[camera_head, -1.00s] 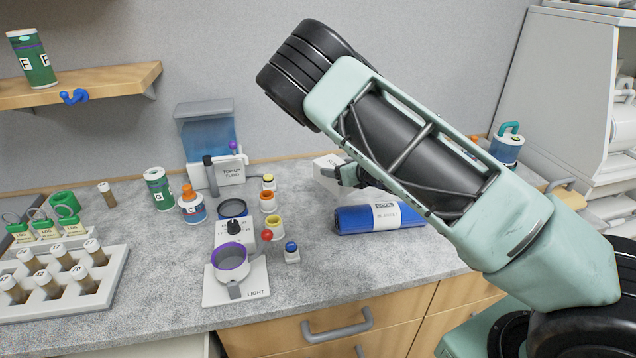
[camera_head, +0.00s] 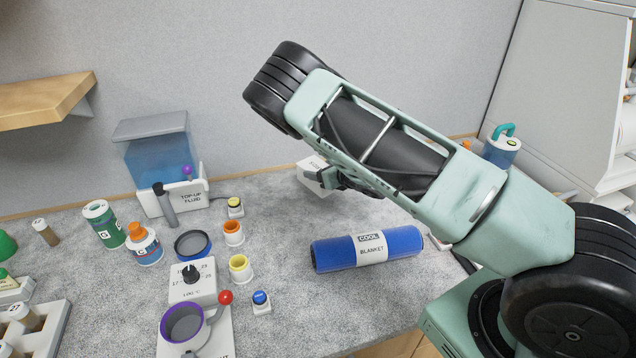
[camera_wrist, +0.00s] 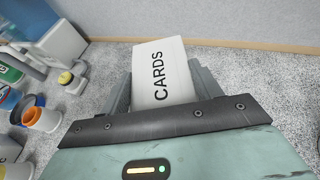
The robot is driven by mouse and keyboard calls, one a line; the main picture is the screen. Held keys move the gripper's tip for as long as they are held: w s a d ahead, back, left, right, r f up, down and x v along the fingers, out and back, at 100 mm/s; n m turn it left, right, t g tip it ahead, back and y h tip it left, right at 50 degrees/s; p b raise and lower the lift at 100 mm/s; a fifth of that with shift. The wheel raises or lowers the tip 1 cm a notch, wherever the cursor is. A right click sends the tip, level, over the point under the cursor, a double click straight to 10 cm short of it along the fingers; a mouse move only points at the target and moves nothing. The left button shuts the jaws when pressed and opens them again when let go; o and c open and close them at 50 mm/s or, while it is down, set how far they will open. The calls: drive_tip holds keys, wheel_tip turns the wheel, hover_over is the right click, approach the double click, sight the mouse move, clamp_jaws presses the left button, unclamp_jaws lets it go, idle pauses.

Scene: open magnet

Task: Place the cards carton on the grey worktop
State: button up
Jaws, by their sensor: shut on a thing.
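The cards carton (camera_wrist: 160,75) is a white box lettered CARDS, held between the two fingers of my gripper (camera_wrist: 158,92) in the wrist view. In the head view the carton (camera_head: 313,174) shows as a white box at the end of my gripper (camera_head: 338,180), partly hidden by my arm. The grey worktop (camera_head: 290,220) is the speckled grey surface below and around it. The carton is over the back of the worktop near the wall. I cannot tell whether its underside touches the worktop.
A blue roll labelled COOL BLANKET (camera_head: 330,254) lies in front of the carton. To the left stand a top-up fluid tank (camera_head: 160,160), yellow (camera_head: 240,268) and orange (camera_head: 233,233) cups, a blue-topped button (camera_head: 261,300) and a dial box (camera_head: 192,284). Bare worktop shows between cups and carton.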

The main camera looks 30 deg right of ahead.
drive_tip(key=shift+f+p, duration=0.55)
drive_tip(key=shift+f, duration=1.5)
drive_tip(key=shift+f, duration=0.15)
drive_tip(key=o, duration=1.1)
drive_tip(key=shift+c, duration=0.2)
drive_tip(key=shift+r, duration=0.2)
